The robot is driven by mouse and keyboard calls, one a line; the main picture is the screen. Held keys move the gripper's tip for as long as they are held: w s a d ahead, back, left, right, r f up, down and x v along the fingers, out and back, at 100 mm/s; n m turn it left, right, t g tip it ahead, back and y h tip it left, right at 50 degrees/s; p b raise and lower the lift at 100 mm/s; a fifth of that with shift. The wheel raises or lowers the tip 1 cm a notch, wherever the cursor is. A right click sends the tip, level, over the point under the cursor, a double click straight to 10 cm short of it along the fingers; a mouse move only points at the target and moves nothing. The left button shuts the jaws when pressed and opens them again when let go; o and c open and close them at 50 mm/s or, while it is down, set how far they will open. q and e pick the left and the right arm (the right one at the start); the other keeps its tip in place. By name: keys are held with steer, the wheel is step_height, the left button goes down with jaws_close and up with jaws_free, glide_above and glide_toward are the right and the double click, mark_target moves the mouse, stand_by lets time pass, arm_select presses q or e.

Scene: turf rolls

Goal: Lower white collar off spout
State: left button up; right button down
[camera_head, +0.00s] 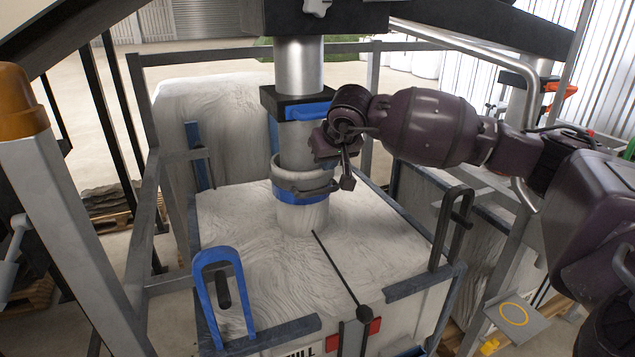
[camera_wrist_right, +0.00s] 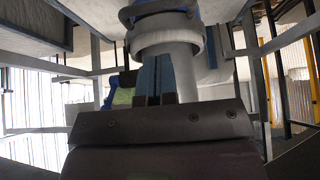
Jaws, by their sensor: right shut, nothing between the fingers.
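The metal spout (camera_head: 299,66) comes down from a dark beam into a dark square flange with a blue clamp (camera_head: 305,112). A pale tube continues below it to the top of the white bag (camera_head: 250,255). The white collar (camera_head: 290,178), a thick pale ring, sits around this tube low down, with a blue band (camera_head: 287,194) just under it. The collar also shows in the right wrist view (camera_wrist_right: 150,43). My right gripper (camera_head: 347,178) is at the collar's right side, shut with nothing in it. Whether it touches the collar is unclear. My left gripper is out of view.
A grey metal frame (camera_head: 137,95) surrounds the bag. A blue loop (camera_head: 203,290) stands at its front left corner and a dark loop (camera_head: 440,230) at its right. A bent pipe (camera_head: 470,50) runs behind my right arm.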

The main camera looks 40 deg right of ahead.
mark_target(318, 193)
steer(key=shift+f, duration=0.1)
stand_by(0.3)
steer(key=b+x, duration=0.1)
steer(key=x, duration=0.8)
steer(key=shift+w+f+b, duration=0.25)
steer(key=shift+f+b, duration=0.05)
steer(key=shift+b, duration=0.1)
